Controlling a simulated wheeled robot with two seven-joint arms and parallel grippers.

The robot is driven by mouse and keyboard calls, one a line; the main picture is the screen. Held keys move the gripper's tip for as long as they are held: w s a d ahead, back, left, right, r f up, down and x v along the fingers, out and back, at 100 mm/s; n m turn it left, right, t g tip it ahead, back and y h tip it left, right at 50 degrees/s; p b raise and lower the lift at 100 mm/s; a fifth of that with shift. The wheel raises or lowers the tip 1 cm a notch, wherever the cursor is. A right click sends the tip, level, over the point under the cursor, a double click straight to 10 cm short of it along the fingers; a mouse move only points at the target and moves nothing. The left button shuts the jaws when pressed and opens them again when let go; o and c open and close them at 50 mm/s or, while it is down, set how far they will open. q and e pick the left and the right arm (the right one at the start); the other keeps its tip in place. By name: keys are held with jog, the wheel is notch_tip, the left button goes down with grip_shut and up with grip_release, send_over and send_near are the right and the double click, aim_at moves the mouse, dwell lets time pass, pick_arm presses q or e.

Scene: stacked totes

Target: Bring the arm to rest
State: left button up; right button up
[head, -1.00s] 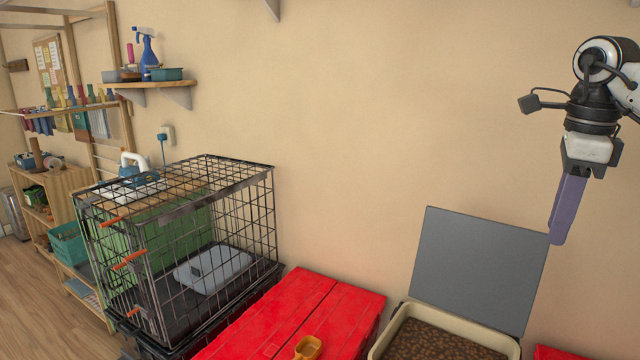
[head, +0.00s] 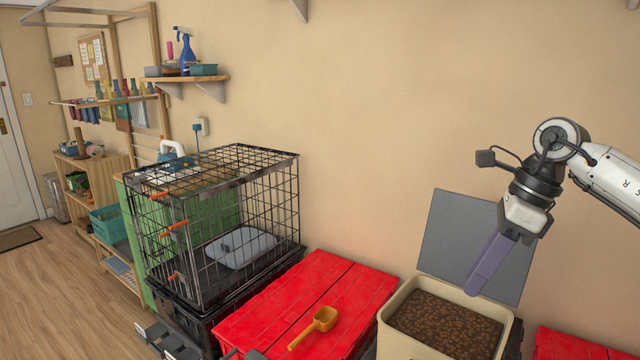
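My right gripper (head: 478,280) hangs at the right, its purple fingers pointing down and left. It is above the open bin, in front of the raised grey lid. The fingers overlap from this side, so the gap between them cannot be told; no held object shows. An orange scoop (head: 318,325) lies on a red tote lid (head: 355,285), apart from the gripper. The open cream bin (head: 388,325) holds brown kibble (head: 445,325). The fingers of my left gripper do not show.
A black wire crate (head: 215,225) stands on dark totes at the left. The grey lid (head: 470,235) stands upright behind the bin. Another red lid (head: 575,345) is at the lower right. A wall shelf (head: 185,79) holds a spray bottle. The wall area in the middle is clear.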

jog(key=s+a+f+m+t+y, duration=0.1)
jog(key=s+a+f+m+y, duration=0.3)
jog(key=a, duration=0.6)
jog(key=a+f+m+y, duration=0.1)
jog(key=a+m+y, duration=0.1)
jog(key=a+y, duration=0.6)
jog(key=s+a+f+m+t+y, duration=0.1)
jog(key=s+a+f+m+y, duration=0.15)
jog(key=a, duration=0.95)
jog(key=s+d+f+m+t+h, duration=0.2)
jog(key=d+f+m+t+h, duration=0.4)
jog(key=f+m, duration=0.65)
jog(key=s+d+f+m+t+h, duration=0.2)
jog(key=d+f+m+t+h, duration=0.45)
jog(key=m, duration=1.05)
jog(key=s+d+f+m+g+h, duration=0.1)
jog(key=s+d+f+m+g, duration=0.2)
jog(key=s+f, duration=0.4)
jog(key=s+d+f+m+g+h, duration=0.2)
jog(key=s+d+f+m+g, duration=0.1)
jog(key=s+f, duration=0.5)
jog(key=shift+s+m+g, duration=0.45)
jog(key=shift+s+m, duration=0.25)
jog(key=shift+s, duration=0.2)
